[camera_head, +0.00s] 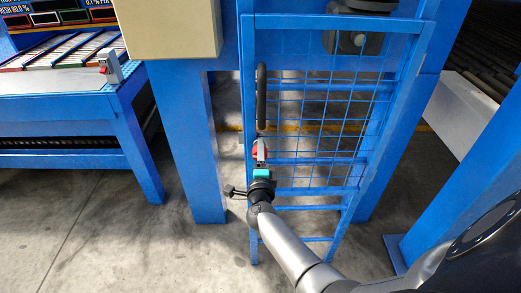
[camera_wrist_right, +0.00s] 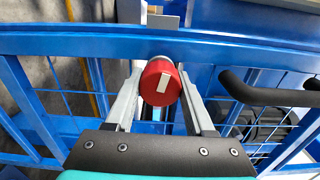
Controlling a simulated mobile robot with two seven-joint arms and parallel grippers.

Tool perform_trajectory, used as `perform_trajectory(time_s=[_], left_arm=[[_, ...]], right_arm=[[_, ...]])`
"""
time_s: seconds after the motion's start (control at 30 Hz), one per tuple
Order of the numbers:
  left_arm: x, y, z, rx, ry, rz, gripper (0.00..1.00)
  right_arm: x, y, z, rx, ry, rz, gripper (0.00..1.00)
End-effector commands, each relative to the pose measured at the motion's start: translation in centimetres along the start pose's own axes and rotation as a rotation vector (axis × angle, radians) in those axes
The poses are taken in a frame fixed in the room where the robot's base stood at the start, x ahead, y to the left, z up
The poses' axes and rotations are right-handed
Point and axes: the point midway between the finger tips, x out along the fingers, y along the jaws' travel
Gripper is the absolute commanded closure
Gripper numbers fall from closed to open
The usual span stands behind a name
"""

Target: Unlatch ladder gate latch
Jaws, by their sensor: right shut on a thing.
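The ladder gate (camera_head: 333,23) is a blue frame with wire mesh; its near-left upright runs across the wrist view (camera_wrist_right: 60,43). The latch is a round red knob (camera_wrist_right: 155,88) with a white bar mark, on that upright. In the head view only a bit of the red knob (camera_head: 255,149) shows past my gripper. My right gripper (camera_head: 260,150) is shut on the red knob, with one finger on each side of it in the wrist view (camera_wrist_right: 160,85). My left gripper is not in view.
A black handle (camera_head: 261,97) stands on the gate above the knob. A blue post (camera_head: 190,150) and a beige box (camera_head: 168,28) are left of the gate. A blue table (camera_head: 60,110) is further left. Bare concrete floor (camera_head: 100,235) lies in front.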

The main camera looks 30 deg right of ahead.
Motion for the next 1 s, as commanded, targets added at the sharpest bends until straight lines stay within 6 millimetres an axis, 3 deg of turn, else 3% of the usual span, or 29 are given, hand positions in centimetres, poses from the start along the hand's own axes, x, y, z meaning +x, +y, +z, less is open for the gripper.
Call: perform_trajectory(time_s=[0.67,0.7,0.93,1.0], left_arm=[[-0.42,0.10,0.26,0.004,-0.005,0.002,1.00],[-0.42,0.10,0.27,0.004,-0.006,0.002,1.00],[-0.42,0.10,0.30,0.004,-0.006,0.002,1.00],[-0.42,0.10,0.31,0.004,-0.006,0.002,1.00]], right_arm=[[-0.02,0.07,0.01,-0.068,-0.001,0.001,1.00],[-0.02,0.07,0.01,-0.068,-0.001,0.001,0.44],[-0.01,0.03,-0.01,-0.066,0.000,0.001,0.18],[0.00,0.02,-0.01,-0.065,0.000,0.000,0.16]])
